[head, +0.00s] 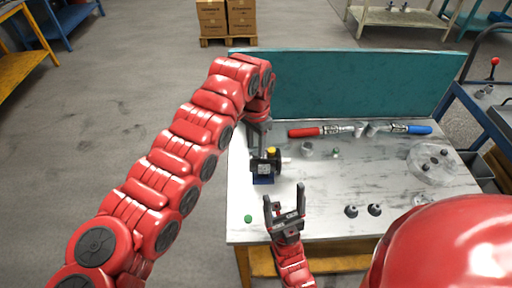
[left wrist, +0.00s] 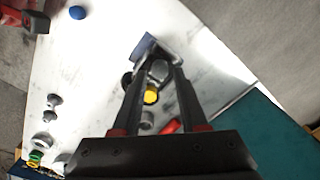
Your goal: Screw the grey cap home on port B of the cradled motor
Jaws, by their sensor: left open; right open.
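The motor (head: 265,167) sits dark in a blue cradle (head: 263,180) on the left part of the bench, with a yellow cap (head: 271,151) on it. In the left wrist view the blue cradle (left wrist: 143,46) and yellow cap (left wrist: 151,97) show by the fingers. My left gripper (left wrist: 156,68) is open above the motor, its fingers either side of a round grey part (left wrist: 159,70). I cannot tell whether that part is the grey cap or part of the motor. My right gripper (head: 285,195) is open and empty, in front of the motor.
A red-handled wrench (head: 305,132) and a blue-handled wrench (head: 413,129) lie at the back. A grey ring-like piece (head: 307,149), two dark fittings (head: 351,211) and a clear round dish (head: 430,172) are on the bench. A teal panel (head: 360,85) closes the back.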

